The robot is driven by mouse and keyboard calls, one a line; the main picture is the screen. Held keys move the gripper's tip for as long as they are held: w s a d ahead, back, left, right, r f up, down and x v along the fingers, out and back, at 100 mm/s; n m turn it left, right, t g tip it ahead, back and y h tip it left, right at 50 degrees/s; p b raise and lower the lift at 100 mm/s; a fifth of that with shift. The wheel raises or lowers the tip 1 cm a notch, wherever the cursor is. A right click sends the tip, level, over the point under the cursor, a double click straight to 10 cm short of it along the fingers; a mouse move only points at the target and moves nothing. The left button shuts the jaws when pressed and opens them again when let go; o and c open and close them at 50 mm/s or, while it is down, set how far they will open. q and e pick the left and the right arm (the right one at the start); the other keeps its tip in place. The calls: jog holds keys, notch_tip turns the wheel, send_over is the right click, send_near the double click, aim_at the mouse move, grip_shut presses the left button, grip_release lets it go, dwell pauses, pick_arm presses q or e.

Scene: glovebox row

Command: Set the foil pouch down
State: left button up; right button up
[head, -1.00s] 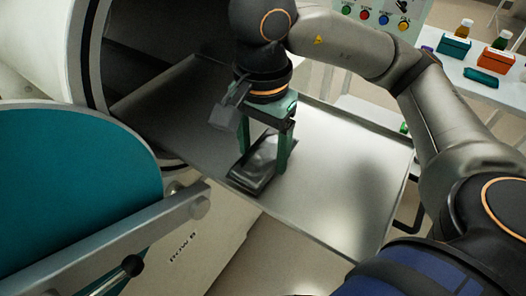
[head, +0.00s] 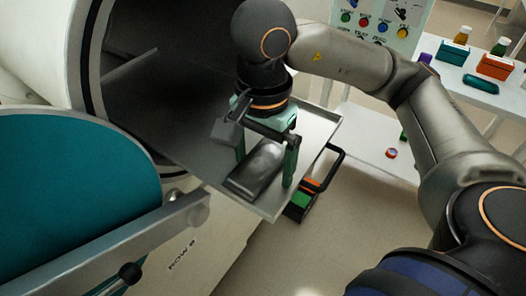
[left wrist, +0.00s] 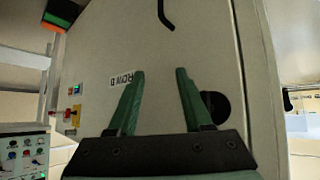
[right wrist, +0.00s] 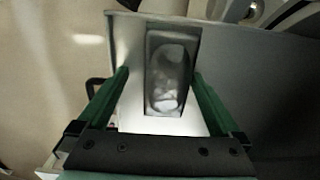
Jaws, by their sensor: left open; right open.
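The foil pouch (head: 258,168) is a grey, shiny rectangular packet lying on the metal tray (head: 315,124), near its outer edge. My right gripper (head: 266,164) is open above the tray, one finger on each side of the pouch. In the right wrist view the pouch (right wrist: 168,75) lies between and beyond the parted fingers (right wrist: 160,75), with gaps on both sides. My left gripper (left wrist: 155,70) is open and empty, facing a pale panel marked with a row label; it is not visible in the head view.
The tray extends from a round dark chamber opening (head: 140,70). A teal round door (head: 75,190) stands at the left. A black-handled green and orange object (head: 302,200) is below the tray. A white bench (head: 455,72) with bottles and bins stands at upper right. Floor at lower centre is clear.

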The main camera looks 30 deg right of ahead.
aim_at(263, 166)
jog(key=shift+r, duration=0.25)
jog(key=shift+r+p, duration=0.3)
jog(key=shift+r, duration=0.05)
notch_tip(263, 166, up, 11)
jog(key=p, duration=0.2)
